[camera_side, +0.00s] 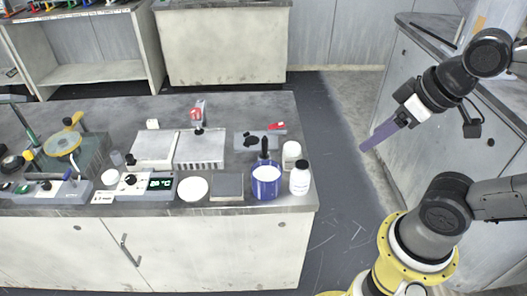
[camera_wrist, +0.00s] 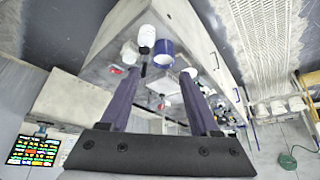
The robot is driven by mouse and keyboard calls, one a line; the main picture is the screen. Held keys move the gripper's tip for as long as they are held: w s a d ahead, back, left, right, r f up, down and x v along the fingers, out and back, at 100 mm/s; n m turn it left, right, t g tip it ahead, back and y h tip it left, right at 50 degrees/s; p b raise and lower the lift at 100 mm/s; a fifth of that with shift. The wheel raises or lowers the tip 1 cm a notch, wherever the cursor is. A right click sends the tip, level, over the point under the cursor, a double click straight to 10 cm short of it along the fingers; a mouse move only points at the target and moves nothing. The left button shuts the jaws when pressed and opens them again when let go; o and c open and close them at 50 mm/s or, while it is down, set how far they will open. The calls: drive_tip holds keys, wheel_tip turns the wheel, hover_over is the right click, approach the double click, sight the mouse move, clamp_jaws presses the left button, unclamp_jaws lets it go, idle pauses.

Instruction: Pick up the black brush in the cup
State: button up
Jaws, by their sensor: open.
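The blue cup also shows in the wrist view (camera_wrist: 165,60), far beyond the fingers; I cannot clearly make out the brush there. My gripper (camera_side: 365,148) is in the air to the right of the bench, well apart from the cup. In the wrist view its two purple fingers (camera_wrist: 158,82) are spread with nothing held between them.
A white bottle with a black cap (camera_side: 300,181) stands close right of the cup, and a white jar (camera_side: 291,153) behind it. A dark square plate (camera_side: 228,187) and white bowl (camera_side: 193,188) lie to its left. Open floor separates my gripper from the bench.

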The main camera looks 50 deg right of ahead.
idle(0.7)
drive_tip(key=w+r+n, duration=0.2)
drive_tip(key=w+r, duration=0.2)
drive_tip(key=r, duration=0.1)
drive_tip(key=n+g, duration=0.3)
drive_tip(key=g, duration=0.3)
hover_over(265, 158)
drive_tip(key=w+d, duration=0.1)
wheel_tip(265, 158, down, 27)
drive_tip(key=shift+d+f, duration=0.15)
drive_tip(key=shift+s+a+f, duration=0.1)
drive_tip(key=shift+a+f, duration=0.05)
drive_tip(key=shift+f, duration=1.35)
drive_tip(key=shift+a+f, duration=0.15)
drive_tip(key=shift+f, duration=1.3)
